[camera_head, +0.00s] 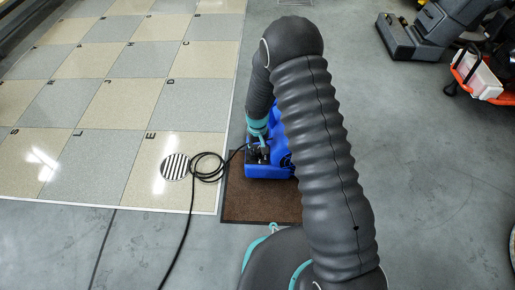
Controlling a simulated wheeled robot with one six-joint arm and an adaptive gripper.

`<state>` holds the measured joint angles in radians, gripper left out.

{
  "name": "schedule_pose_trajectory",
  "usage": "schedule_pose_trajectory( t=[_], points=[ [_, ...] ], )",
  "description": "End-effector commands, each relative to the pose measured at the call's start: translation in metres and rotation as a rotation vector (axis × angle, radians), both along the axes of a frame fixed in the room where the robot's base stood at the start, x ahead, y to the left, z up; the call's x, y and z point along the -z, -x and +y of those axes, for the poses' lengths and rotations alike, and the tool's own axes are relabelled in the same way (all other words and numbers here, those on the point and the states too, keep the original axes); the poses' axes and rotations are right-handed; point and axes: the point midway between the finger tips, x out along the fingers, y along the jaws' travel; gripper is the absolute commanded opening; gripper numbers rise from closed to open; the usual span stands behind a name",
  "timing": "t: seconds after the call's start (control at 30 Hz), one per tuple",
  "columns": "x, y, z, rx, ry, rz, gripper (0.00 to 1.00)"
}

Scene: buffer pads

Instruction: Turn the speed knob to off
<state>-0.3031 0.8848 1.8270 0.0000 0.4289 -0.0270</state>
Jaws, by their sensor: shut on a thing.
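A blue machine (262,172) stands on a brown mat (245,208) near the middle of the view. Its dark top panel faces up on the left side. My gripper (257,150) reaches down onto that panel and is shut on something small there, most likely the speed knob. The knob itself is too small and too covered by my gripper to make out, so its setting cannot be told. My arm hides the right part of the machine.
A black cable (186,222) runs from the machine in loops over the floor, past a round striped disc (175,167). A checkered tile floor (108,92) lies at the left. Dark equipment (425,35) and an orange-rimmed machine (478,78) stand at upper right. Grey floor between is clear.

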Motion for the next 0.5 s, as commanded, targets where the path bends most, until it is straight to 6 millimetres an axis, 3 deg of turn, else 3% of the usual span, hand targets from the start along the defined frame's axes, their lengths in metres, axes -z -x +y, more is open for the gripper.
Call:
schedule_pose_trajectory(
  t=[0.5],
  points=[
    [0.001, 0.0018, -0.001, -0.045, 0.002, 0.005, 0.0]
  ],
)
